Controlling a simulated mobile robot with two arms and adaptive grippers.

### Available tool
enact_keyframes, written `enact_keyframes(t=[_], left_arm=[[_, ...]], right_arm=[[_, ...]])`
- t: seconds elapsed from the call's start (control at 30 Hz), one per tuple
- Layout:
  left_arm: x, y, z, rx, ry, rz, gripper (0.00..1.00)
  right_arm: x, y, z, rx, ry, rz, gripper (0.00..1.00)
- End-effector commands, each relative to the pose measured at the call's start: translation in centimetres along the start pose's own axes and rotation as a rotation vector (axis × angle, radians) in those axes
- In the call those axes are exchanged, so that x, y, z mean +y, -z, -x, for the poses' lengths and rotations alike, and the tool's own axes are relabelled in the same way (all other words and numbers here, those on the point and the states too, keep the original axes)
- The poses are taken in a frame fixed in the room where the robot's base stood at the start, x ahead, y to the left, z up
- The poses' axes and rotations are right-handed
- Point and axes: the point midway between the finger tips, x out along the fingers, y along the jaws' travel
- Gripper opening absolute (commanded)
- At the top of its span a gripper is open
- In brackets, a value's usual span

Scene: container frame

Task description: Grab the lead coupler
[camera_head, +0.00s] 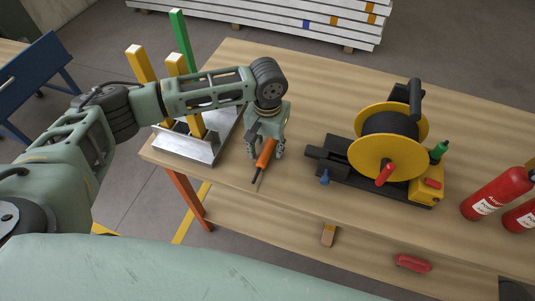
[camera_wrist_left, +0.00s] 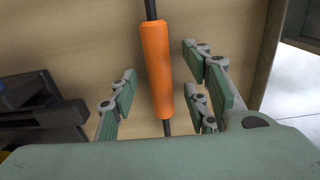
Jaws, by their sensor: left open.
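The lead coupler looks to be the orange cylinder (camera_head: 265,153) with a thin dark rod or cable at its ends. In the head view it is at the table's near left part, beside the metal tray. My left gripper (camera_head: 266,150) is above it, pointing down, with fingers on both sides. In the left wrist view the orange coupler (camera_wrist_left: 157,68) runs upright between the open fingers of my left gripper (camera_wrist_left: 163,92), with gaps on both sides. I cannot tell the exact height of the fingers above the table. My right gripper is not in view.
A metal tray (camera_head: 185,148) with yellow and green posts stands left of the gripper. A black and yellow cable reel (camera_head: 388,150) stands to the right. Red extinguishers (camera_head: 497,192) are at the far right. The wooden table (camera_head: 300,75) is clear behind the gripper.

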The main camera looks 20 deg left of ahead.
Motion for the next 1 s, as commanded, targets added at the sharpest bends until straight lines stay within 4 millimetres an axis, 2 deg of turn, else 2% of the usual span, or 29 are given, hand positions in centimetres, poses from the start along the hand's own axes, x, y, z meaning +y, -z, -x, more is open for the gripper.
enact_keyframes(t=[0.17,0.67,1.0], left_arm=[[-0.01,0.0,0.13,0.0,0.0,0.0,0.44],[-0.01,-0.02,0.09,-0.001,0.0,0.0,0.0],[0.0,-0.02,0.17,0.0,0.0,0.0,0.0]], right_arm=[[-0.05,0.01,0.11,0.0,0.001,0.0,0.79],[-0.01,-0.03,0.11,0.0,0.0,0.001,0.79],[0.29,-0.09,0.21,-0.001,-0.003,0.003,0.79]])
